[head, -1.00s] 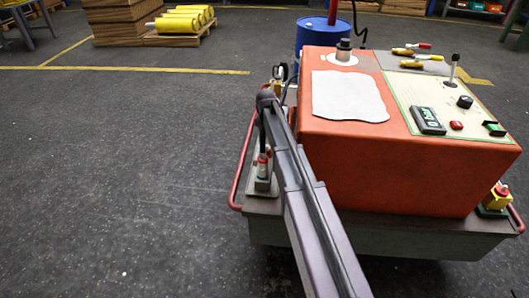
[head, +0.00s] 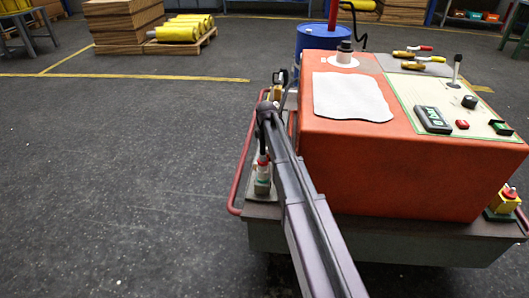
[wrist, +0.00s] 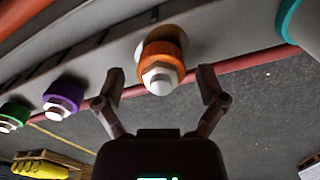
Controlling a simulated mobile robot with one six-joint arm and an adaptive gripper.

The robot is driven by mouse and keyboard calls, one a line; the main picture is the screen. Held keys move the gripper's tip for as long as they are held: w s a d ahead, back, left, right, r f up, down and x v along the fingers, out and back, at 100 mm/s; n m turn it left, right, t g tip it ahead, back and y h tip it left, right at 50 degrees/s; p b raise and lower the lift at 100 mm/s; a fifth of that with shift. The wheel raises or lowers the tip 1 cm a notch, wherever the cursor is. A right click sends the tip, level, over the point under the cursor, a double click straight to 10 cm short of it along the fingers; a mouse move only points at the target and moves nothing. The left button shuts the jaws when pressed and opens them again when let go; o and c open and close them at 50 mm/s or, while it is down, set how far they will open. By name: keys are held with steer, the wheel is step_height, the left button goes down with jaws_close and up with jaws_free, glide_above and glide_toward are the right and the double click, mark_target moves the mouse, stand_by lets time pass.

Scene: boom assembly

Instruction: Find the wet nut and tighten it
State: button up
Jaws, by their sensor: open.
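In the wrist view a white hex nut (wrist: 159,79) with an orange collar (wrist: 163,54) sits on a grey beam, between and just beyond the fingertips of my gripper (wrist: 160,84). My gripper is open and appears empty. A nut with a purple collar (wrist: 64,95) and one with a green collar (wrist: 14,115) sit further left along the same beam. I cannot tell from the picture whether any of these nuts is wet. The head view shows my arm reaching over the left side of the orange machine; my gripper is not discernible there.
The orange machine (head: 390,170) stands on a grey base with a red rail (head: 241,170). A white cloth (head: 351,97), several hand tools and a control panel are on top. A blue drum (head: 322,38) stands behind. Open floor lies to the left.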

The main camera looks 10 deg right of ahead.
steer(key=c, duration=1.1)
steer(key=shift+a, duration=0.15)
steer(key=shift+c, duration=0.2)
